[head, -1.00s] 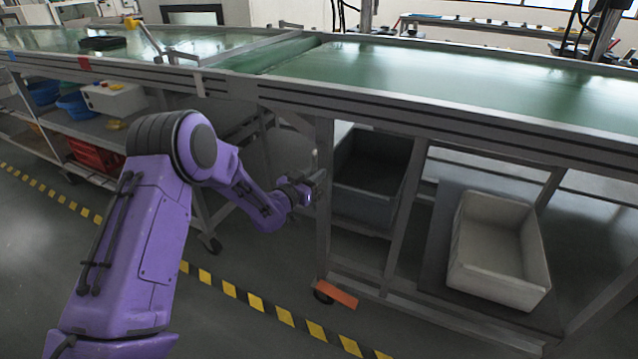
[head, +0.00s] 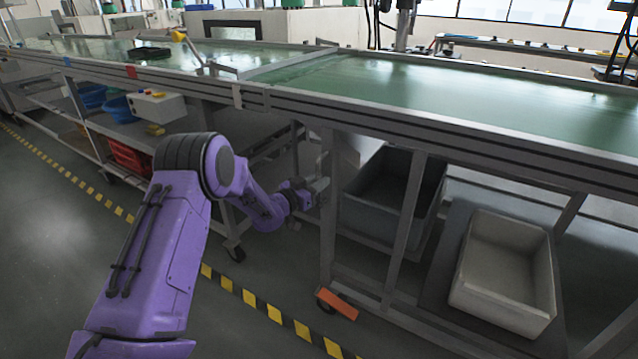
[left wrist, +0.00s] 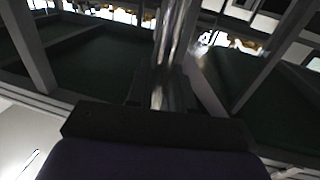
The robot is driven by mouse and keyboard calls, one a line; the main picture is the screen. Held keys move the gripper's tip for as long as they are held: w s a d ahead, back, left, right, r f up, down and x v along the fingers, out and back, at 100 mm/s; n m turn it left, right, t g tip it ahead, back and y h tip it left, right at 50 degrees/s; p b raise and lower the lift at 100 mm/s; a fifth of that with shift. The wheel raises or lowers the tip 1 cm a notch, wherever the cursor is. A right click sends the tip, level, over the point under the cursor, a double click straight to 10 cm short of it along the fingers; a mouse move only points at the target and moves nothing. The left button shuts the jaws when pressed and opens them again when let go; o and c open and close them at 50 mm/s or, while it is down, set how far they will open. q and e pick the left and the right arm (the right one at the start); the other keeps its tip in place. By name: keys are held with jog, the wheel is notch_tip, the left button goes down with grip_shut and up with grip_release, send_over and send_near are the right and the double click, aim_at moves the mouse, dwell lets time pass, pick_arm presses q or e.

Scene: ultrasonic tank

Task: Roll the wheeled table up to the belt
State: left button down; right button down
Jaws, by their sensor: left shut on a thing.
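The wheeled table (head: 480,125) has a green top and a grey metal frame, and fills the right side of the head view. My left gripper (head: 318,188) is shut on that upright leg, about mid-height. In the left wrist view the leg runs up between the fingers (left wrist: 158,92). The belt (head: 110,50) is the long green surface to the left. Its end lies close to the table's left end, and I cannot tell whether they touch. My right gripper is out of view.
A grey bin (head: 375,222) and a white bin (head: 500,308) sit low under the table top. An orange piece (head: 337,304) is at the caster. Yellow-black floor tape (head: 250,299) runs along the front. A black tray (head: 149,53) lies on the belt.

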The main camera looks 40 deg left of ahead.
pick_arm(q)
jog(key=c, duration=1.2)
grip_release()
jog(key=shift+d, duration=0.1)
jog(key=shift+o, duration=0.2)
jog(key=s+a, duration=0.1)
jog(key=s, duration=0.9)
jog(key=shift+s+a+p, duration=0.2)
jog(key=shift+p, duration=0.2)
